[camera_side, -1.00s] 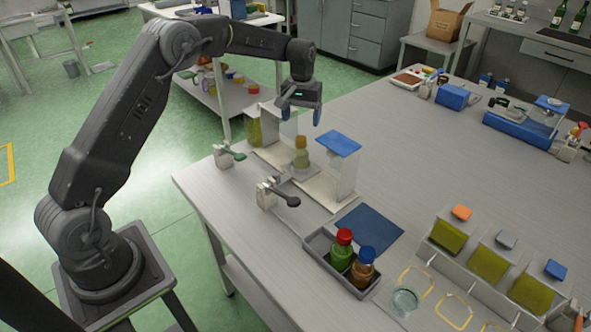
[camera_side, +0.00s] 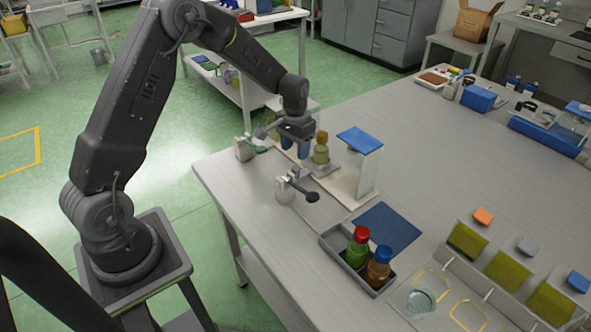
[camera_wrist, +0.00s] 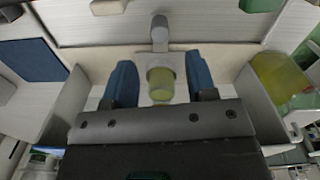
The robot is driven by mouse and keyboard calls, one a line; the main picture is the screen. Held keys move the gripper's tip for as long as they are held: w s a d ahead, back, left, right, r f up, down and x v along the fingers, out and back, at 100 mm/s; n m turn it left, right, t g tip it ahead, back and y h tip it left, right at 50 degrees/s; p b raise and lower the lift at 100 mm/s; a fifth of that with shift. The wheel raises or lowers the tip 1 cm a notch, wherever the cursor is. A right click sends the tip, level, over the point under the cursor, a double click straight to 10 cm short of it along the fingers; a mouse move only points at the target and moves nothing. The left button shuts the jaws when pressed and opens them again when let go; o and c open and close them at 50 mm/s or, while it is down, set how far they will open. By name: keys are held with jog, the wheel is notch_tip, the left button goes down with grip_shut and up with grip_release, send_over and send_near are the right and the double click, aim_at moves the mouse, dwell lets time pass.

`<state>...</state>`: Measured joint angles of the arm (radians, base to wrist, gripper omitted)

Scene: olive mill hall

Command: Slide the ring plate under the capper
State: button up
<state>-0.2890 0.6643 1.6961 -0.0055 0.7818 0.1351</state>
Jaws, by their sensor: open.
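A small yellow-green bottle (camera_side: 321,155) with a tan cap stands upright near the table's left edge. In the wrist view, its round top (camera_wrist: 160,86) lies between the two blue fingers of my gripper (camera_wrist: 160,82). A pale grey tab (camera_wrist: 160,35) reaches from the bottle's collar away from my gripper; it may be part of the ring plate, which is otherwise hard to make out. My gripper (camera_side: 295,148) is open and low, close beside the bottle in the side view. I cannot tell whether the fingers touch anything. A white stand with a blue top (camera_side: 360,140), probably the capper, stands just right of the bottle.
A black-knobbed lever (camera_side: 312,196) and a green lever (camera_side: 262,150) stand along the near edge. A blue mat (camera_side: 387,226) and a grey tray (camera_side: 338,252) with two bottles lie to the right. The table's middle (camera_side: 450,150) is clear.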

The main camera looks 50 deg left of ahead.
aim_at(295, 168)
notch_tip(295, 168, down, 8)
jog(key=shift+f, duration=0.1)
dwell(0.4)
grip_shut()
dwell(0.3)
